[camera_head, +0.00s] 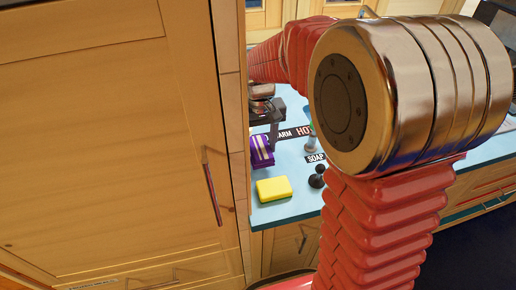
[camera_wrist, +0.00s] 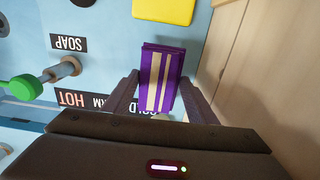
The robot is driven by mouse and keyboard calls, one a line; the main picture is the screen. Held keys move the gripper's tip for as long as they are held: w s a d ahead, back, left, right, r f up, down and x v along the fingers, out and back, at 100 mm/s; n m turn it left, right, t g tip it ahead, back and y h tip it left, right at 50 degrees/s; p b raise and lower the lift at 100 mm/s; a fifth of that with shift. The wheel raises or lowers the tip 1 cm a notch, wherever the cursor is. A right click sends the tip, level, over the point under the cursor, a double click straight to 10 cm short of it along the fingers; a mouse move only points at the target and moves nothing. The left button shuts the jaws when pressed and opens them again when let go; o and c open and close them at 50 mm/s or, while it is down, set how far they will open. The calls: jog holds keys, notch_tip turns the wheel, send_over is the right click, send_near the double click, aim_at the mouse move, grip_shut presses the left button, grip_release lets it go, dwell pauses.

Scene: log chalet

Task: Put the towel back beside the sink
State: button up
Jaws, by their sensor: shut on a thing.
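The towel is a folded purple bundle with cream stripes (camera_head: 262,151), at the left end of the blue counter in the head view. It also shows between my fingers in the wrist view (camera_wrist: 161,75). My gripper (camera_wrist: 158,82) is shut on the towel, one dark finger on each side. In the head view my gripper (camera_head: 266,116) is partly hidden and dark, just behind the towel. I cannot tell whether the towel touches the counter. The sink basin is not clearly visible; tap labels reading HOT, WARM and SOAP lie near the towel.
A yellow block like a sponge (camera_head: 273,189) lies on the counter in front of the towel. A dark knob (camera_head: 317,177) and the SOAP label (camera_head: 315,158) are to its right. A tall wooden cabinet (camera_head: 110,130) stands close on the left. My arm hides much of the counter.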

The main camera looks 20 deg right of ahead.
aim_at(260, 148)
jog(key=shift+d, duration=0.1)
jog(key=shift+f, duration=1.75)
jog(key=o, duration=0.9)
jog(key=shift+f, duration=0.1)
jog(key=shift+o, duration=0.2)
notch_tip(260, 148, up, 12)
